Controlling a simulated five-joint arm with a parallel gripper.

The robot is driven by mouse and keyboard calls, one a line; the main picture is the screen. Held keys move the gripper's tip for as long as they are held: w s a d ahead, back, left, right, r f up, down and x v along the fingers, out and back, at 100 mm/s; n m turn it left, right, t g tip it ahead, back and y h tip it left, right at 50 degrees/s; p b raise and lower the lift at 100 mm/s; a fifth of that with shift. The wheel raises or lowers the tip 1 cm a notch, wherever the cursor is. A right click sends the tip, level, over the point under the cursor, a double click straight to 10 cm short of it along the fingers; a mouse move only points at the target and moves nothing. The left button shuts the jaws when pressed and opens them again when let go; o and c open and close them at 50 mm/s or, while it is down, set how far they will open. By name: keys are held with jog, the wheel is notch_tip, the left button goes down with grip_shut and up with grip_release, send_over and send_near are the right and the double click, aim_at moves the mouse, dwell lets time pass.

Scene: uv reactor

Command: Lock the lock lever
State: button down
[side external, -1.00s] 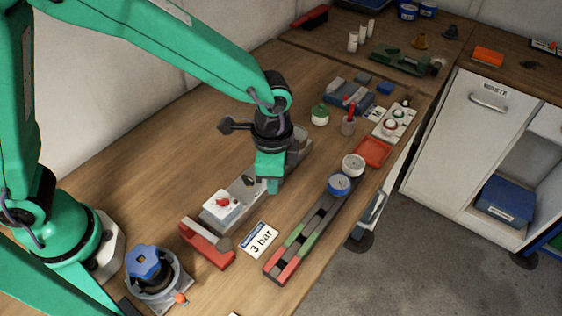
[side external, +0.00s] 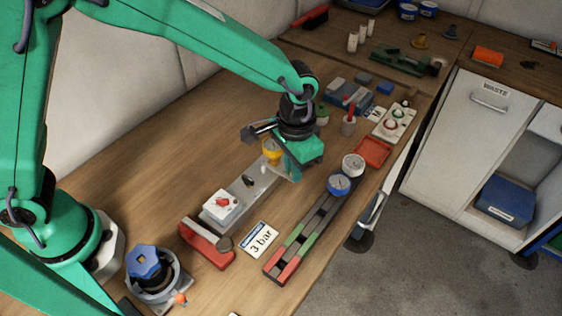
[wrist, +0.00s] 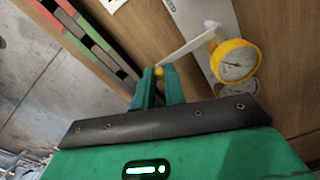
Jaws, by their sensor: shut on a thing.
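In the wrist view, a pale grey lever (wrist: 188,45) with a small yellow end knob (wrist: 159,71) reaches from the grey metal plate (wrist: 217,28) toward my gripper (wrist: 160,76). The two green fingers are shut on the lever's knob end. A yellow-rimmed round gauge (wrist: 236,61) stands beside the lever. In the side view, my gripper (side external: 291,174) is low at the far end of the metal plate (side external: 262,190), beside the yellow gauge (side external: 271,149). The fingers and wrist largely hide the lever there.
A white box with a red knob (side external: 222,207) sits on the plate's near end. A long rack with red and green sections (side external: 308,234) and a blue-rimmed gauge (side external: 339,184) lie to the right. A "3 bar" card (side external: 260,239) lies in front. Bare wood is left of the plate.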

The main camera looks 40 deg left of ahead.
jog(key=shift+w, duration=0.1)
jog(key=c, duration=1.5)
grip_release()
jog(key=shift+o, duration=0.2)
jog(key=shift+r, duration=0.1)
jog(key=shift+r, duration=3.85)
jog(key=shift+a, duration=0.1)
